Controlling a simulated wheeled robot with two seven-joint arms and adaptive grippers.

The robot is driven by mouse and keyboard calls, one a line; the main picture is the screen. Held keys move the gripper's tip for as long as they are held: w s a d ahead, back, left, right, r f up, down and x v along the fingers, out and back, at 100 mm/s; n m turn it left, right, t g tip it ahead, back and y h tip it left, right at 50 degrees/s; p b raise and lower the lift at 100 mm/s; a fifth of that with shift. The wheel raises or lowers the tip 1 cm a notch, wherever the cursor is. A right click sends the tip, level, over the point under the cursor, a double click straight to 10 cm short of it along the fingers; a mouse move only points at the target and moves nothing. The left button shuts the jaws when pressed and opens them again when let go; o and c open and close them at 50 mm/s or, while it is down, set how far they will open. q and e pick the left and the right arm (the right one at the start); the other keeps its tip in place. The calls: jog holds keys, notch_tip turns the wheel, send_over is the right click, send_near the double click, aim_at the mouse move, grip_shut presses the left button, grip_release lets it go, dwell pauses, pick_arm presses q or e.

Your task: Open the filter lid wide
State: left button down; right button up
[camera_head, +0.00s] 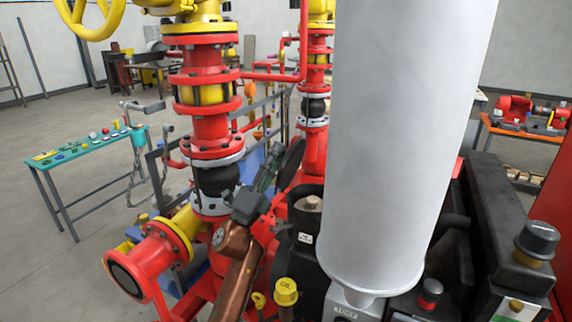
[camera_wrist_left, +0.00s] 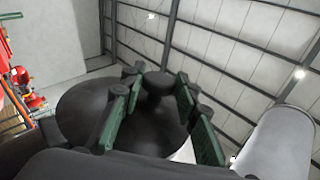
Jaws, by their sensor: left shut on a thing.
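The filter lid (camera_head: 291,160) is a dark round disc. In the head view it stands steeply tilted, raised behind the black filter housing (camera_head: 304,238). The housing's top is uncovered, and a tan element (camera_head: 309,203) shows in it. My left gripper (camera_head: 271,168), with dark green fingers on a copper-brown arm, is at the lid's left side. In the left wrist view the lid (camera_wrist_left: 85,108) is a broad dark dome, and my green fingers (camera_wrist_left: 160,92) are shut on its knob (camera_wrist_left: 159,82). My right gripper is in neither view.
A large pale cylinder (camera_head: 405,130) stands close to the housing's right and blocks much of the view. Red and yellow pump pipework (camera_head: 208,120) stands to the left. A yellow oil cap (camera_head: 286,291) is in front. A green table (camera_head: 88,150) stands farther left on open floor.

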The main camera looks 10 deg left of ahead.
pick_arm(q)
jog(key=a+n+y, duration=0.1)
jog(key=w+a+f+n+t+y+b, duration=0.1)
jog(key=a+f+n+t+y+b, duration=0.1)
jog(key=a+n, duration=0.1)
jog(key=shift+w, duration=0.35)
jog(key=shift+a+f, duration=0.15)
jog(key=c, duration=1.8)
grip_release()
jog(key=o, duration=0.3)
jog(key=shift+s+r, duration=0.1)
jog(key=shift+r, duration=0.1)
